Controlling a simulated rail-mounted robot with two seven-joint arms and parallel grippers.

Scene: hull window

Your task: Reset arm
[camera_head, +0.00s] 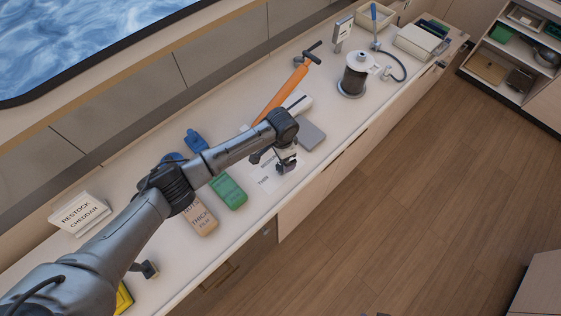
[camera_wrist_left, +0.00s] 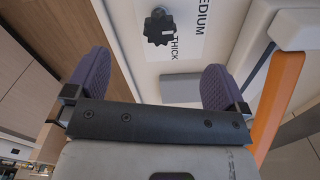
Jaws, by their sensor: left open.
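My left arm reaches across the counter from the lower left in the head view. Its gripper (camera_head: 287,164) is over the printed white sheet (camera_head: 262,183). In the left wrist view the two purple fingers (camera_wrist_left: 154,82) are spread wide with nothing between them. Beyond them is the sheet, reading "MEDIUM" and "THICK" (camera_wrist_left: 200,40), with a small dark knobbed object (camera_wrist_left: 159,27) on it. A grey flat block (camera_wrist_left: 181,88) shows between the fingertips; it is also in the head view (camera_head: 311,135).
An orange-handled tool (camera_head: 283,92) lies beyond the gripper. A green block (camera_head: 228,191), a tan block (camera_head: 200,218), blue items (camera_head: 196,141) and a "RESTOCK CHEDDAR" sign (camera_head: 80,213) are near the arm. A dark spool (camera_head: 354,78) stands farther back.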

